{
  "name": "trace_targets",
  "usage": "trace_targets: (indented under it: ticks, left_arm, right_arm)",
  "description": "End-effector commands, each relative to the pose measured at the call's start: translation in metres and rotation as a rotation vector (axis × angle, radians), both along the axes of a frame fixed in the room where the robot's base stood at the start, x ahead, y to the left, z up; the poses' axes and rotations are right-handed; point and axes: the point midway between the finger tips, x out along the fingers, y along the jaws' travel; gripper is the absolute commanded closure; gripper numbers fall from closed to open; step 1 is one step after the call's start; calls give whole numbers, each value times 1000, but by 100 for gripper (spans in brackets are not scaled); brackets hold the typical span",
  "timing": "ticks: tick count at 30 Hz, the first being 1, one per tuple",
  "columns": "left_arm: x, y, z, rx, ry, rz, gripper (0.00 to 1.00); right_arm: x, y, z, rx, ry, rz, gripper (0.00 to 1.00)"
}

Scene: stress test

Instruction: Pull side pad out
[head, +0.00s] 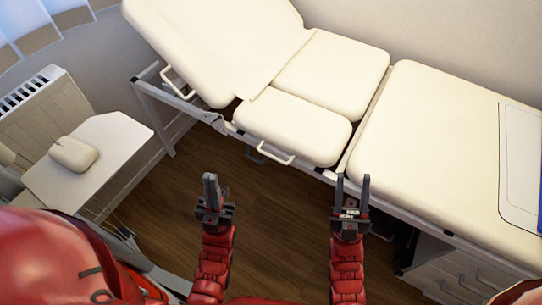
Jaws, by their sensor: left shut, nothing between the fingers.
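The cream side pad (292,127) is at the near edge of the treatment bed, beside the middle pad (332,72). A pale bar handle (275,154) shows under its near edge. My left gripper (211,184) is shut and empty, to the left of this handle and apart from it in the picture. My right gripper (352,185) has its two fingers apart, with nothing seen between them. It is to the right of the handle, below the side pad's right end in the picture.
The raised backrest (220,40) is at the upper left, with another handle (178,84) beside it. A long flat pad (430,140) is at the right, above drawers (465,278). A white table (90,165) with a small cushion (73,153) stands left. Wooden floor (270,220) is clear between.

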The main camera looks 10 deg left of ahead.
Motion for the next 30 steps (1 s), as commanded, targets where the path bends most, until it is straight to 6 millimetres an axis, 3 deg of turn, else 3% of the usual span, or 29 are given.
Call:
trace_targets:
  ticks: [1,9,13,18,21,24,30]
  left_arm:
    - [0,0,-32,0,0,0,100]
    - [0,0,-113,0,0,0,100]
    - [0,0,-152,0,0,0,100]
    - [0,0,-196,0,0,0,100]
    - [0,0,-214,0,0,0,100]
    - [0,0,-224,0,0,0,100]
    - [0,0,-227,0,0,0,100]
  right_arm:
    - [9,18,-34,-54,49,-23,55]
    - [54,106,-146,-486,281,-268,55]
    - [67,130,-205,-720,347,-414,55]
    - [77,139,-273,-1009,401,-612,55]
    - [81,135,-302,-1143,423,-707,55]
    - [83,129,-316,-1228,435,-773,55]
    - [88,126,-323,-1290,446,-819,55]
